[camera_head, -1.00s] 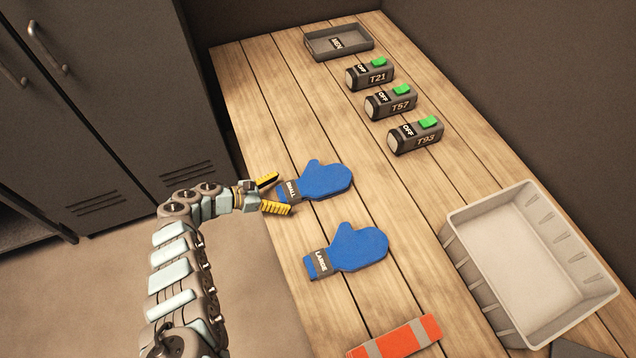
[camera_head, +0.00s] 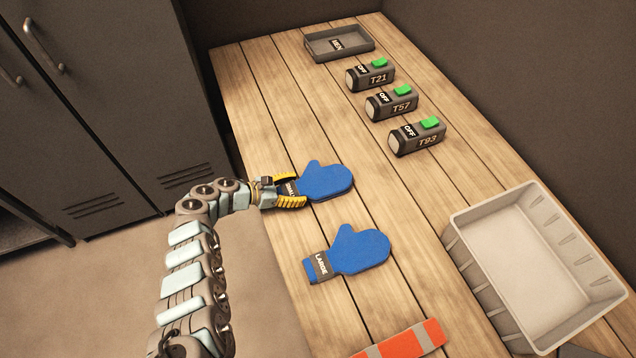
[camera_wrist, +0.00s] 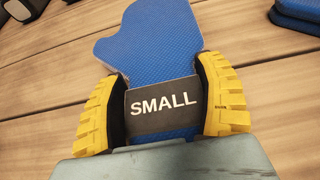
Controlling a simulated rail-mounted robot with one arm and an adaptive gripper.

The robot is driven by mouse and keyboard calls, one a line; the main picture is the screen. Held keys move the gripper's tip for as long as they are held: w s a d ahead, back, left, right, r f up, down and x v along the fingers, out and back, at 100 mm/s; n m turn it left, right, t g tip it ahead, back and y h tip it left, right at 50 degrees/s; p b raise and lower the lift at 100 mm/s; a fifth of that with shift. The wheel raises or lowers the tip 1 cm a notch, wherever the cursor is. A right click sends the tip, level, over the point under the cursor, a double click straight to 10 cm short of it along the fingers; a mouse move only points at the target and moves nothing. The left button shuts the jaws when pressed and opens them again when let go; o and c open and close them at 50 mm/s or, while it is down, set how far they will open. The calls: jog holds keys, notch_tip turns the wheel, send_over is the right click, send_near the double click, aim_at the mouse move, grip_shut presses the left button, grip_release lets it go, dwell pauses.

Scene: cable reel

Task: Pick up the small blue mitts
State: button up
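The small blue mitt (camera_head: 328,181) lies flat on the wooden table, its dark cuff toward my arm. The cuff label reads SMALL in the wrist view (camera_wrist: 163,104). My gripper (camera_head: 289,188) has its two yellow fingers on either side of this cuff. In the wrist view my gripper (camera_wrist: 163,100) has its dark finger pads right at the cuff's edges; whether they press on it I cannot tell. A second blue mitt (camera_head: 358,250), labelled LARGE, lies nearer on the table, apart from my gripper.
A pale grey bin (camera_head: 462,262) stands at the right. Several dark boxes with green switches, such as T57 (camera_head: 392,105), and a dark tray (camera_head: 322,50) sit farther back. An orange-and-grey item (camera_head: 405,345) lies at the front. Cabinets (camera_head: 110,90) stand left.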

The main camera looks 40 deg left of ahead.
jog(key=shift+s+r+p, duration=0.1)
jog(key=shift+r+p, duration=0.3)
jog(key=shift+r, duration=0.05)
jog(key=r+p, duration=0.4)
jog(key=shift+s+d, duration=0.15)
jog(key=shift+s, duration=0.2)
jog(key=s+d+r+p, duration=0.6)
jog(key=s+r+p, duration=0.2)
jog(key=s, duration=0.3)
jog(key=shift+s+d, duration=0.15)
jog(key=shift+s, duration=0.15)
